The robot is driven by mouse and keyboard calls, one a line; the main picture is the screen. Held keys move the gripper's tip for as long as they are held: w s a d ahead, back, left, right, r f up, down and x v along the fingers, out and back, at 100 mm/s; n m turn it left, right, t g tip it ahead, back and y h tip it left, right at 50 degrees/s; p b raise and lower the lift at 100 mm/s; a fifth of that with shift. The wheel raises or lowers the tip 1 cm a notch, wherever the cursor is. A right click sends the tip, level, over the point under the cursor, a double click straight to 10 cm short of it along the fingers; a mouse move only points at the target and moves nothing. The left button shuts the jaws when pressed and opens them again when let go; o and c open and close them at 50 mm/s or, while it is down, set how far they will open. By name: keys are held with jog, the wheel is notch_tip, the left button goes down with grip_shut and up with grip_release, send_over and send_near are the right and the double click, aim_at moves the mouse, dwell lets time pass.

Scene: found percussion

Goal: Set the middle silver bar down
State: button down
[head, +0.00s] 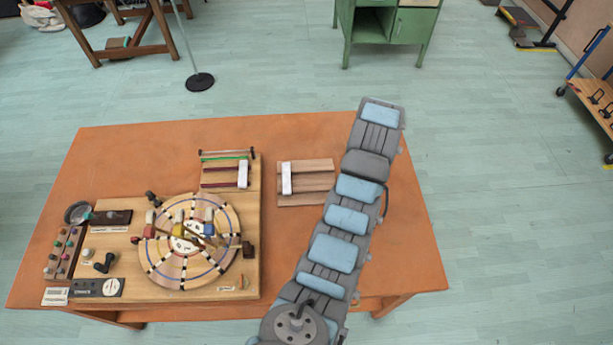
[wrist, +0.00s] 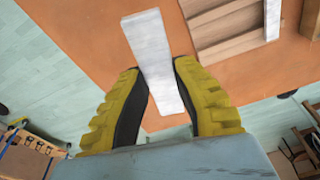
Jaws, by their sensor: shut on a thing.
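My gripper (wrist: 159,68), with yellow ribbed fingers and dark pads, is shut on a silver bar (wrist: 150,42) in the wrist view. The bar sticks out past the fingertips over the orange table; I cannot tell if it touches the table. In the head view my arm hides the gripper and this bar. A second silver bar (head: 286,178) lies across the left end of a slatted wooden rack (head: 306,201). It also shows in the wrist view (wrist: 272,18), at the upper right. A third silver bar (head: 243,173) lies on the wooden board's upper right part.
The orange table (head: 405,240) has bare room around the rack and along its right side. A wooden board (head: 190,290) with a round striped disc (head: 165,258) fills the left. A small metal dish (head: 77,213) sits beside it. A green cabinet (head: 408,25) stands beyond the table.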

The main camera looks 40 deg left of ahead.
jog(key=s+a+f+n+p, duration=0.1)
jog(key=s+a+f, duration=0.2)
jog(key=s+a, duration=0.45)
jog(key=s+a+f+n+p, duration=0.1)
jog(key=s+a+f, duration=0.25)
jog(key=s, duration=0.65)
jog(key=shift+w+a+f+b, duration=0.95)
jog(key=shift+w+f+b, duration=0.4)
jog(key=shift+w, duration=0.5)
jog(key=shift+w+a+f+b, duration=1.05)
jog(key=shift+w+b, duration=0.5)
jog(key=shift+w, duration=0.35)
jog(key=shift+w+a+f+b, duration=0.85)
jog(key=shift+w+f+b, duration=0.55)
jog(key=shift+w, duration=0.45)
jog(key=shift+w+a+f, duration=0.15)
jog(key=shift+w+a, duration=0.05)
jog(key=shift+w, duration=0.15)
jog(key=shift+w+a+f+b, duration=0.1)
jog(key=shift+w+f+b, duration=0.2)
jog(key=shift+f+b, duration=0.15)
jog(key=shift+w+a+f, duration=0.1)
jog(key=shift+w+f, duration=0.05)
jog(key=shift+f, duration=0.05)
jog(key=shift+f+b, duration=1.1)
jog(key=shift+f, duration=0.45)
